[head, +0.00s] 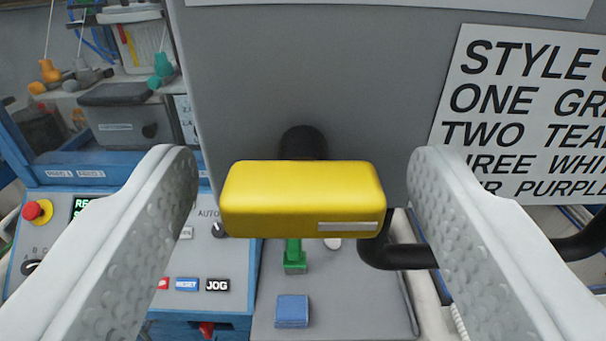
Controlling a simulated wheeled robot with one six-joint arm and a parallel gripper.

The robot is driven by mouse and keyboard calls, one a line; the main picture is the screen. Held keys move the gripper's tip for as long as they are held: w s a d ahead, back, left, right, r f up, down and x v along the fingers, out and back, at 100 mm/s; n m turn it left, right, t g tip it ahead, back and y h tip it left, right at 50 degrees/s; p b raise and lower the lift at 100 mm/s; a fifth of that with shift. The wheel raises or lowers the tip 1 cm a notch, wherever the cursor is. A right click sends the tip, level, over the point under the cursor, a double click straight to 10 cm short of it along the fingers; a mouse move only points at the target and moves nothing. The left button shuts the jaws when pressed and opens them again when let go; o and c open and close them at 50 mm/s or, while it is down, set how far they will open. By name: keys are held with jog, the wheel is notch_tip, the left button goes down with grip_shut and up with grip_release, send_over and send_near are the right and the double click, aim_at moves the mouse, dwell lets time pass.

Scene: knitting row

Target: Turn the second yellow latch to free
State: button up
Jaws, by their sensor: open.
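A yellow latch (302,196) sits in the middle of the view, a block lying horizontally with a pale strip at its lower right. A black round shaft (303,143) shows behind it against a grey panel (310,75). My gripper (303,185) is open, with one finger on each side of the latch. There is a gap between each finger and the latch's ends, and neither appears to touch it. Only one yellow latch is in view, so I cannot tell which in order it is.
A control panel (120,260) with a red knob and buttons is at lower left. A white sign (530,110) with black text is at right. A black bent handle (395,255) is below right of the latch. A green piece (295,256) and blue block (292,311) lie below.

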jog(key=c, duration=1)
jog(key=n, duration=0.4)
jog(key=shift+a+n, duration=0.1)
jog(key=shift+n, duration=0.3)
jog(key=n, duration=0.4)
jog(key=shift+n, duration=0.3)
jog(key=n, duration=0.4)
jog(key=shift+a+f, duration=0.1)
jog(key=shift+f, duration=0.05)
jog(key=shift+f+n, duration=0.1)
jog(key=shift+n, duration=2.2)
